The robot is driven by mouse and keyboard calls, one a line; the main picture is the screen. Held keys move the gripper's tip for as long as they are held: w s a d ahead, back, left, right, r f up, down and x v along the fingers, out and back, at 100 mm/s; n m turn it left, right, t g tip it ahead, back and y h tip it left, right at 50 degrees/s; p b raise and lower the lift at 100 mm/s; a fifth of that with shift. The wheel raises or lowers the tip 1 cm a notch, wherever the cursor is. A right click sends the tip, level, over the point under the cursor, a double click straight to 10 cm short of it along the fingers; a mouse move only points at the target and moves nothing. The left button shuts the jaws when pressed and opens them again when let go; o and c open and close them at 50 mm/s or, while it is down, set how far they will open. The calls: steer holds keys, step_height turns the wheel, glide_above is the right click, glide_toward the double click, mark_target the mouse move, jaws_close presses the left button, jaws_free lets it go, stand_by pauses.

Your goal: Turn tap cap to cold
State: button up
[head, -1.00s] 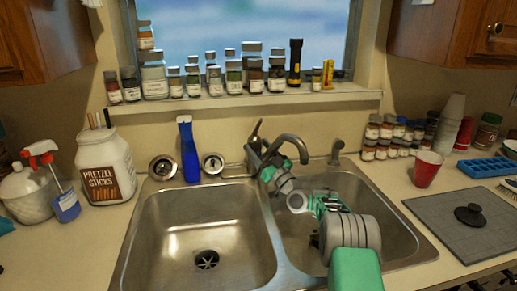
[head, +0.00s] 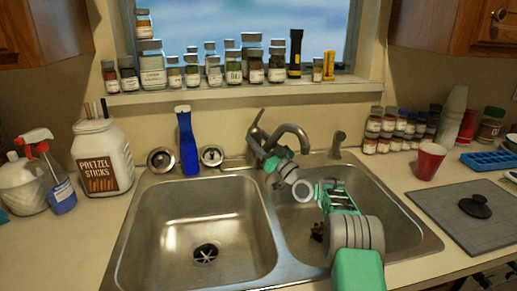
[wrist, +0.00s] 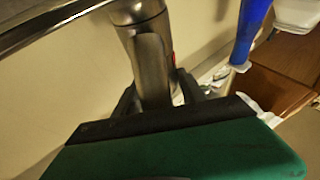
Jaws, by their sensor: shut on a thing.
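The grey metal tap (head: 293,130) stands behind the double sink, with its spout curving over to the right. Its cap with the lever (head: 257,121) is at the top of the tap body, left of the spout. My gripper (head: 254,150) reaches in from the right basin and is at the tap body. In the wrist view, the dark fingers of my gripper (wrist: 160,92) are on either side of the metal tap cap (wrist: 148,55) and shut on it. The fingertips are partly hidden behind the metal.
A blue bottle (head: 187,145) and two round sink strainers stand left of the tap. A small side sprayer (head: 338,143) is to its right. Spice jars line the sill (head: 240,90). The left basin (head: 195,225) is empty.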

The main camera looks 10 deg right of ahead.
steer(key=y+b, duration=0.1)
steer(key=n+g+y+b, duration=0.1)
steer(key=shift+w+d+f+b, duration=0.1)
steer(key=shift+d+f+b, duration=0.05)
steer(key=shift+f+b, duration=0.25)
steer(key=shift+r+n+g+y, duration=0.4)
steer(key=shift+r+g+y, duration=0.1)
steer(key=o, duration=1.4)
steer(key=shift+f, duration=0.1)
steer(key=shift+c, duration=0.2)
steer(key=shift+d+b, duration=0.1)
steer(key=shift+b, duration=0.2)
steer(key=v, duration=0.7)
steer(key=shift+s+d+b, duration=0.2)
steer(key=shift+s+b, duration=0.15)
steer(key=shift+b, duration=0.1)
steer(key=shift+f, duration=0.1)
steer(key=shift+c, duration=0.2)
